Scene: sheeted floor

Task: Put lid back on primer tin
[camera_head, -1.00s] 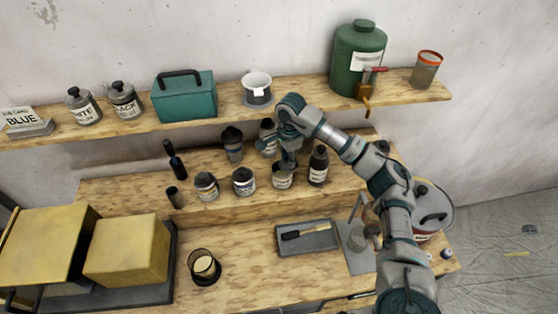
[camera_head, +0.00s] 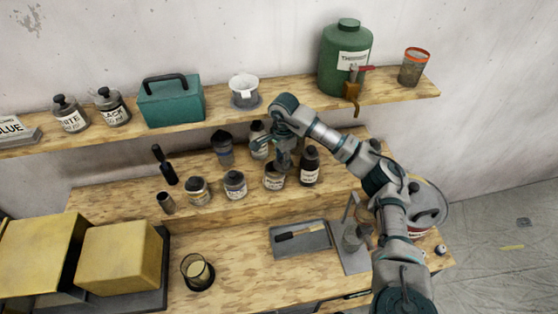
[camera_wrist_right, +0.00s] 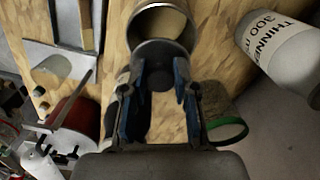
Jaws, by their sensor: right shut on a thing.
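The primer tin (camera_head: 273,179) stands on the raised wooden shelf, directly below my right gripper (camera_head: 284,160); its label is too small to read surely. In the right wrist view the open tin (camera_wrist_right: 165,22) shows pale contents inside its metal rim. My right gripper (camera_wrist_right: 159,80) is shut on a dark round lid (camera_wrist_right: 160,52), which partly overlaps the tin's near rim in that view. I cannot tell whether lid and tin touch. My left gripper is not in view.
A dark bottle (camera_head: 309,167) stands close right of the tin, and a jar (camera_head: 235,185) stands to its left. More bottles stand behind. A tray with a brush (camera_head: 319,241) lies on the lower bench. A bottle labelled thinner (camera_wrist_right: 282,48) shows in the wrist view.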

